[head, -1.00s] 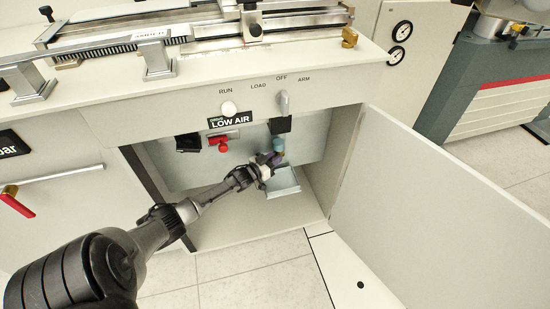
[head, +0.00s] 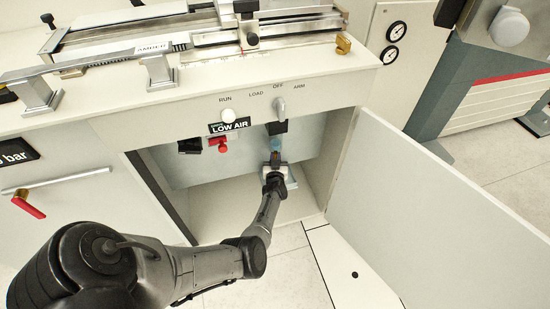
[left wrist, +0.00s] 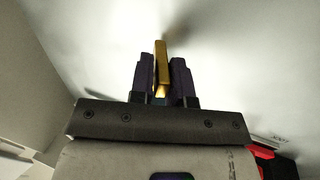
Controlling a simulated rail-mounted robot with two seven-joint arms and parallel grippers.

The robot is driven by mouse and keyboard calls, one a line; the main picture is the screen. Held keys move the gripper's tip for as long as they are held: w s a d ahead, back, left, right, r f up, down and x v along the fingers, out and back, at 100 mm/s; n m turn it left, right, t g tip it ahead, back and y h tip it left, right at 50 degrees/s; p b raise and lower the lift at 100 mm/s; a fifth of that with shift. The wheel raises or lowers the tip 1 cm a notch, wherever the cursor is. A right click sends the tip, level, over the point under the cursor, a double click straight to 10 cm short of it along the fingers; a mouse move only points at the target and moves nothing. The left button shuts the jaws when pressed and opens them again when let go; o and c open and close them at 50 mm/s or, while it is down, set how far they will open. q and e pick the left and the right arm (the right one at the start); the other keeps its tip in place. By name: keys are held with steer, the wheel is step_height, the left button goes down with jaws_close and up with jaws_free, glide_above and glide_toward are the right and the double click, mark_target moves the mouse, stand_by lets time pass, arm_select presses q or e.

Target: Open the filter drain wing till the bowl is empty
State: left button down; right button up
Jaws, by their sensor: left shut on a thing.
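The filter hangs in the open cabinet under the panel, with a black head (head: 277,127) and a bluish clear bowl (head: 277,144) below it. My left gripper (head: 275,160) is right under the bowl, reaching up from below. In the left wrist view its two dark purple fingers (left wrist: 162,82) are shut on a flat brass-coloured piece, the drain wing (left wrist: 162,62), which stands up between them. In the head view the gripper hides the wing. I cannot tell how much liquid is in the bowl. My right gripper is not in view.
A grey tray (head: 291,184) sits under the filter, partly hidden by my gripper. The cabinet door (head: 430,205) stands open at the right. A red knob (head: 222,144) is left of the filter. Above are the LOW AIR sign (head: 229,125) and a selector handle (head: 279,108).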

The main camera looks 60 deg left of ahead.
arm_select(q)
steer(key=shift+w+n+g+y+b, duration=0.1)
steer(key=shift+n+g+y+b, duration=0.6)
steer(key=shift+n+g, duration=0.6)
steer(key=shift+g, duration=0.4)
steer(key=shift+r+g+y, duration=0.2)
steer(key=shift+g+y, duration=0.2)
steer(key=c, duration=1.5)
jaws_free()
steer(key=shift+c, duration=0.2)
steer(key=o, duration=0.3)
steer(key=shift+s+f, duration=0.1)
steer(key=shift+s, duration=0.1)
steer(key=shift+w, duration=0.1)
